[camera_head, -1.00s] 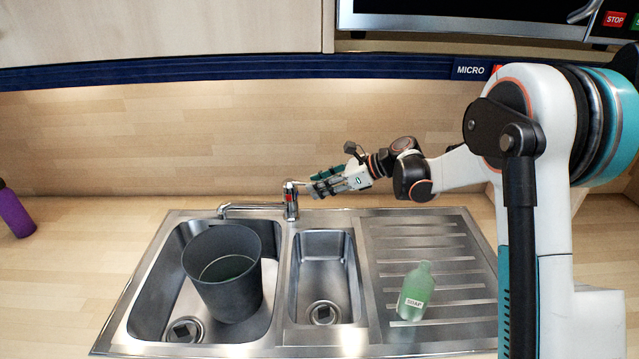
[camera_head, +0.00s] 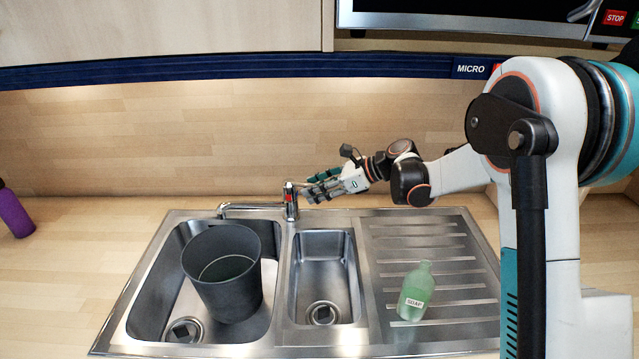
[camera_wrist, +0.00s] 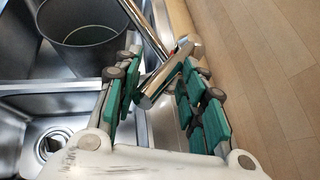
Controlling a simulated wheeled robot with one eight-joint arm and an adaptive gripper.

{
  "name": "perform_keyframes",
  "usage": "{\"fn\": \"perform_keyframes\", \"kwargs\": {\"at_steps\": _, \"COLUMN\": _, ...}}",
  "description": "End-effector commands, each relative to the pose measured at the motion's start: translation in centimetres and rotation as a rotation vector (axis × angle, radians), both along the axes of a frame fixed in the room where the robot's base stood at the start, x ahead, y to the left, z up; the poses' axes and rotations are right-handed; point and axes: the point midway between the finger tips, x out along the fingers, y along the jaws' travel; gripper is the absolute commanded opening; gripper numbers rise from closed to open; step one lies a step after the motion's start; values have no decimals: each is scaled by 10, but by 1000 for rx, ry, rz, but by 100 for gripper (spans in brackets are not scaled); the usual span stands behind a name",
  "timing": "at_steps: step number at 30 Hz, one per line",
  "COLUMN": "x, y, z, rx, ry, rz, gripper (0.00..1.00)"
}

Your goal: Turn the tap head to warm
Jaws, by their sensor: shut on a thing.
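The chrome tap (camera_head: 290,203) stands at the back edge of the sink, between the two basins. Its spout (camera_head: 250,207) points left over the large basin, and a red mark shows on its body. My gripper (camera_head: 308,190) reaches in from the right at the top of the tap. In the wrist view, the short chrome tap head (camera_wrist: 165,76) lies between the green-padded fingers of my gripper (camera_wrist: 160,82), which is shut on it. The exact contact of the pads is partly hidden.
A dark grey pot (camera_head: 228,290) stands in the large left basin. A purple bottle (camera_head: 14,212) is at the far left. The small middle basin (camera_head: 322,265) is empty.

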Motion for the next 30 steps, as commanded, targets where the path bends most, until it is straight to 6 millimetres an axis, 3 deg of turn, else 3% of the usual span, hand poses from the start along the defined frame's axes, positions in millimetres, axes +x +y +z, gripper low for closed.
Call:
{"fn": "perform_keyframes", "kwargs": {"at_steps": 26, "x": -13, "y": 14, "z": -2, "rx": 0, "ry": 0, "rz": 7, "gripper": 36}}
{"fn": "perform_keyframes", "kwargs": {"at_steps": 27, "x": -13, "y": 15, "z": -2, "rx": 0, "ry": 0, "rz": 7, "gripper": 49}}
{"fn": "perform_keyframes", "kwargs": {"at_steps": 30, "x": -13, "y": 14, "z": -1, "rx": 0, "ry": 1, "rz": 5, "gripper": 72}}
